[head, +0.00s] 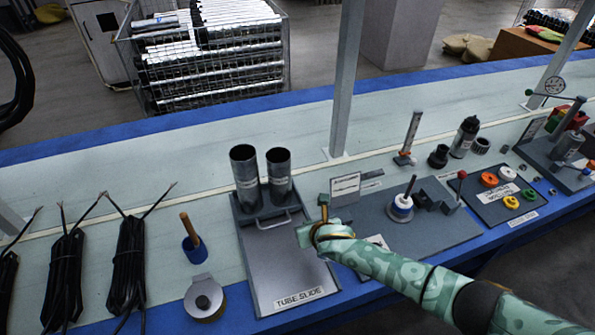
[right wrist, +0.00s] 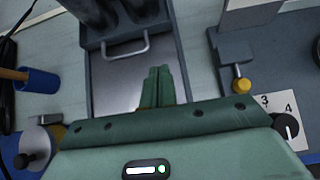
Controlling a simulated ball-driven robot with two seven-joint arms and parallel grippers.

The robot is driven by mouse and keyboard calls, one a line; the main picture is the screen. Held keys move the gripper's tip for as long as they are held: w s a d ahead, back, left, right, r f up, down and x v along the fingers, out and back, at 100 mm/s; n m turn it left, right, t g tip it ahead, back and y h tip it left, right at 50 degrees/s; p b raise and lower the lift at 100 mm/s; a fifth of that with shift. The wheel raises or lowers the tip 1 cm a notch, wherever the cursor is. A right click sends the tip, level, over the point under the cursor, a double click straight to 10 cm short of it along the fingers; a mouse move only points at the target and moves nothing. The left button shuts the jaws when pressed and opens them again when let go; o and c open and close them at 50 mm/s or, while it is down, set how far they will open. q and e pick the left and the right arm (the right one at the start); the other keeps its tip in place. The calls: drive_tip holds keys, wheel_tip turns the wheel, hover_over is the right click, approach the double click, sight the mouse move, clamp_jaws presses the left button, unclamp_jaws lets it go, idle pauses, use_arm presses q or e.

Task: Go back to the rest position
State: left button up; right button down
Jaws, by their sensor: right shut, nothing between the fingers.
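My right gripper (head: 304,236) reaches in from the right and hangs over the right edge of the tube slide tray (head: 285,270). In the right wrist view its two green fingers (right wrist: 157,88) are together with nothing between them. Two dark metal tubes (head: 244,175) (head: 280,175) stand upright side by side at the back of the tray, behind its handle (head: 274,220). My left gripper is not in view.
A blue cup with a wooden-handled tool (head: 192,245) and a round tape-like dispenser (head: 205,298) stand left of the tray. Black cable bundles (head: 128,260) lie further left.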

drive_tip(key=s+r+m, duration=0.3)
drive_tip(key=s+m, duration=1.2)
drive_tip(key=s+d+r+m+g+h, duration=0.2)
drive_tip(key=s+d+r+m+h, duration=0.2)
drive_tip(key=s+d+m, duration=0.55)
drive_tip(key=s+d+r+m+g+h, duration=0.1)
drive_tip(key=s+d+r+m+h, duration=0.25)
drive_tip(key=s+d+m, duration=0.65)
wheel_tip(320, 180, down, 17)
drive_tip(key=s+a+n+g+y+p, duration=0.15)
drive_tip(key=y+p, duration=0.25)
drive_tip(key=p, duration=0.4)
use_arm(q)
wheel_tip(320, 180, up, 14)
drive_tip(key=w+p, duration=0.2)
drive_tip(key=p, duration=0.4)
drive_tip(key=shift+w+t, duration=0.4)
use_arm(e)
drive_tip(key=s+f+g, duration=0.1)
drive_tip(key=s+f, duration=0.1)
drive_tip(key=s, duration=0.4)
drive_tip(key=s+f+m+g, duration=0.1)
drive_tip(key=s+f, duration=0.2)
drive_tip(key=s, duration=0.3)
drive_tip(key=s+f+m+g+y, duration=0.1)
drive_tip(key=s+f, duration=0.2)
drive_tip(key=s, duration=0.3)
drive_tip(key=shift+s, duration=0.2)
